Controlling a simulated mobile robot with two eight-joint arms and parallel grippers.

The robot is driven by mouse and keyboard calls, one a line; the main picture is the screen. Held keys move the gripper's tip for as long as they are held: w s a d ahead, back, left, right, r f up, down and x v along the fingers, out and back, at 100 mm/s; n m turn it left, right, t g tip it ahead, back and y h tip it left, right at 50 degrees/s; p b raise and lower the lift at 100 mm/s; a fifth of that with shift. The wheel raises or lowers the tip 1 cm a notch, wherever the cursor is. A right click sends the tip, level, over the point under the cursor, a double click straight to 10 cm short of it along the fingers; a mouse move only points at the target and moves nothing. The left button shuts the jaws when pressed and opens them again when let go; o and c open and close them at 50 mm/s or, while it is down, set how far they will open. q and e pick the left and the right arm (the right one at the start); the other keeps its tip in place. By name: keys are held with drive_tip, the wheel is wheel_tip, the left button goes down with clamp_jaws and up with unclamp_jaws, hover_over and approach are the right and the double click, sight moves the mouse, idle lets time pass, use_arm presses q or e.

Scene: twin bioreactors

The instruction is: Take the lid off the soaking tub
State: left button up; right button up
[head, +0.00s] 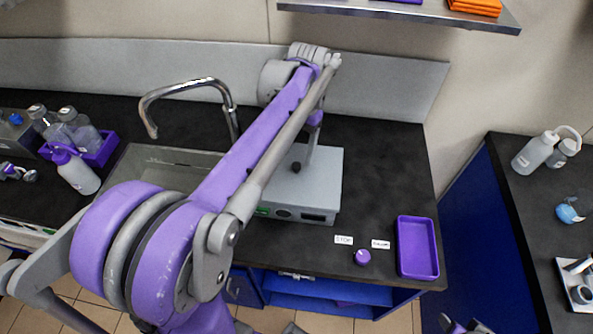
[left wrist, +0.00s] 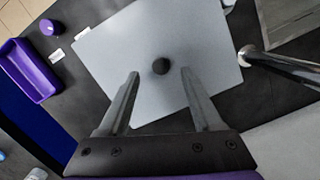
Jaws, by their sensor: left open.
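The soaking tub (head: 290,212) is a grey box on the dark counter, with a green display and dark controls on its front. Its flat grey lid (head: 322,165) is on top and has a round black knob, which also shows in the left wrist view, where the lid (left wrist: 115,55) fills the middle. My left gripper (head: 300,158) points down over the lid. In the left wrist view its fingers (left wrist: 160,71) are apart, with the black knob (left wrist: 161,66) showing between and just beyond the tips. I cannot tell the height gap.
A sink with a curved metal faucet (head: 226,100) lies left of the tub. A purple tray (head: 417,247), a small purple knob (head: 362,257) and white labels are to its right. Bottles in a purple rack (head: 107,148) stand far left. A shelf (head: 400,12) hangs above.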

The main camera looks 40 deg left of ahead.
sight(297, 165)
use_arm(q)
drive_tip(key=shift+s+f, duration=0.2)
drive_tip(key=shift+f, duration=1.75)
clamp_jaws()
